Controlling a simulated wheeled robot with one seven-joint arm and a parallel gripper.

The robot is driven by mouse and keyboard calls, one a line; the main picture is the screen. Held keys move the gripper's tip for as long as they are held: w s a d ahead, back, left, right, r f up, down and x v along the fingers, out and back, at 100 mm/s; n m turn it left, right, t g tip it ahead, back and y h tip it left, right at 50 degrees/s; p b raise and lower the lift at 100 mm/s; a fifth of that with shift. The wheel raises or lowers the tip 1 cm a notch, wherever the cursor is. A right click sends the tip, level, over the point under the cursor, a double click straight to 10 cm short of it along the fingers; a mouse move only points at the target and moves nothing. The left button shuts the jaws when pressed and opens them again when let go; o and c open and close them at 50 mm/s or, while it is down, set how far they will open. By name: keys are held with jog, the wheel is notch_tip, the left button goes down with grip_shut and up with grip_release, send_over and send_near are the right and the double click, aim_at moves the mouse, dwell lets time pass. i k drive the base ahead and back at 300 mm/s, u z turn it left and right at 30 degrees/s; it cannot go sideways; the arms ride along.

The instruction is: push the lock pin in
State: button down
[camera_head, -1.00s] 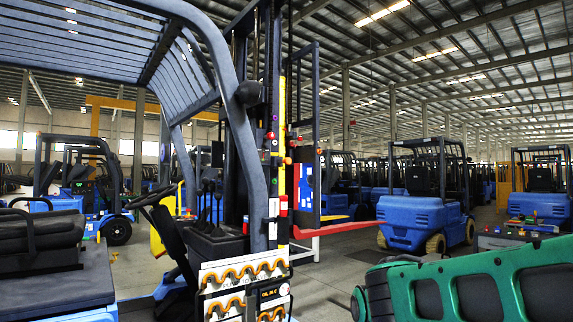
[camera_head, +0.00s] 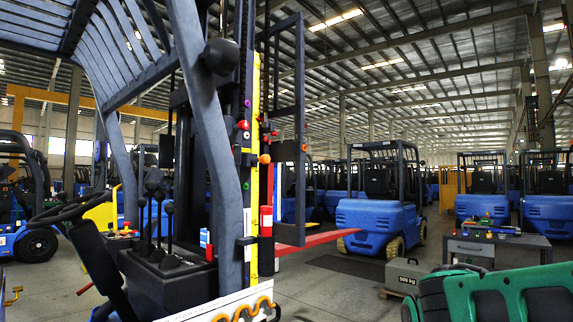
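A blue-grey forklift with a dark mast (camera_head: 219,130) stands close in front of me, left of centre. A yellow strip (camera_head: 254,170) runs up the mast. Beside it are several small coloured knobs, including a red one (camera_head: 243,125) and an orange one (camera_head: 265,159). A red and white cylinder-like part (camera_head: 266,221) is lower on the same upright. I cannot tell which of these, if any, is the lock pin, or whether a pin is in or out. My gripper is not in view.
A grey block marked 500 kg (camera_head: 405,276) sits on the floor right of centre. A grey workbench (camera_head: 497,252) with coloured items stands behind it at right. A blue forklift (camera_head: 378,214) is parked beyond. Open floor lies between the near forklift and the block.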

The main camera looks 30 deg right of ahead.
aim_at(265, 159)
jog(key=z, duration=0.05)
jog(key=i, duration=0.9)
jog(key=u, duration=0.1)
